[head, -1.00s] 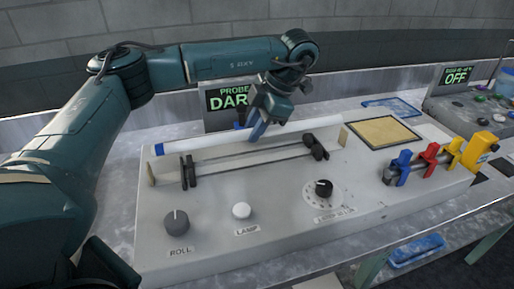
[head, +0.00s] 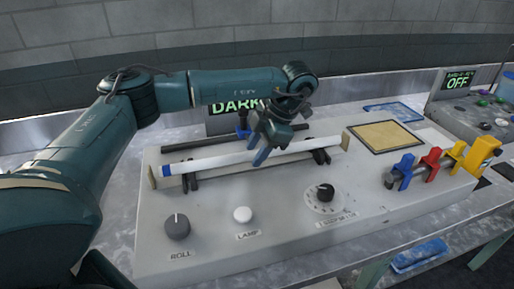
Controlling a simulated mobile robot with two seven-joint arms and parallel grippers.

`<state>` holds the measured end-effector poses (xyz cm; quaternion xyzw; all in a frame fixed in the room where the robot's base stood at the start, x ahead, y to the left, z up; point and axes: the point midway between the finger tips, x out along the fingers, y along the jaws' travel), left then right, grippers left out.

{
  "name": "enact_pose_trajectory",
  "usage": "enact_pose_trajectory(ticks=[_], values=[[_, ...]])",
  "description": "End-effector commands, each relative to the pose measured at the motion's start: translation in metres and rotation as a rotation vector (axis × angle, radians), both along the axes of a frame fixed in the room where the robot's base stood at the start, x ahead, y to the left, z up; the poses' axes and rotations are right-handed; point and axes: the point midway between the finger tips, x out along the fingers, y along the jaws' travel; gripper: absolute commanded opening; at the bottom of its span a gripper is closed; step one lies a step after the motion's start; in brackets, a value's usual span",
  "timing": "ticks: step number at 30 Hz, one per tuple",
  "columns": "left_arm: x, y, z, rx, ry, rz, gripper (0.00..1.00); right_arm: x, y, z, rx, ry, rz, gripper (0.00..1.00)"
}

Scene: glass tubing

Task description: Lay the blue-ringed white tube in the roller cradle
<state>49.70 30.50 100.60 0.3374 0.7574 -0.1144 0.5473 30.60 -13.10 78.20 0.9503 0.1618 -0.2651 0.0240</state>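The white tube (head: 215,161) has a blue ring (head: 166,170) near its left end. It lies lengthwise over the roller cradle, slightly slanted in the picture. The cradle's dark rollers (head: 320,156) show at the right and partly under the tube at the left. I cannot tell whether the tube touches the rollers. My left gripper (head: 262,156) comes down from above and is shut on the tube a little right of its middle; its blue fingers hide part of it. My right gripper is not in view.
The cradle sits on a grey console with a ROLL knob (head: 177,226), a white LAMP button (head: 243,214) and a black dial (head: 325,192). A dark bar (head: 195,144) runs behind the tube. Blue, red (head: 431,164) and yellow clamps stand at the right, near a yellow pad (head: 383,136).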

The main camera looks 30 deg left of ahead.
Motion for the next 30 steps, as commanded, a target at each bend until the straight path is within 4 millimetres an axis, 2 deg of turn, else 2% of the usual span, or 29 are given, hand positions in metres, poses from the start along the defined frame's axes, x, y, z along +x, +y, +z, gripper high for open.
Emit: enact_pose_trajectory(ticks=[8,13,16,24,30], values=[[0.0,0.0,0.001,0.0,0.0,0.0,0.44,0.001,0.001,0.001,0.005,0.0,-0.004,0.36],[0.002,-0.004,0.011,-0.001,-0.002,-0.001,0.44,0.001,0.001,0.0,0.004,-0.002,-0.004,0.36],[0.006,-0.011,0.026,-0.001,-0.004,-0.002,0.44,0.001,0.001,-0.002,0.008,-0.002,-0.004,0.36],[0.016,-0.034,0.083,0.002,-0.005,-0.002,0.44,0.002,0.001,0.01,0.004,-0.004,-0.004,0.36],[0.02,-0.044,0.106,0.001,-0.002,-0.001,0.44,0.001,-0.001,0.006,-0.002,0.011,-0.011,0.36]])
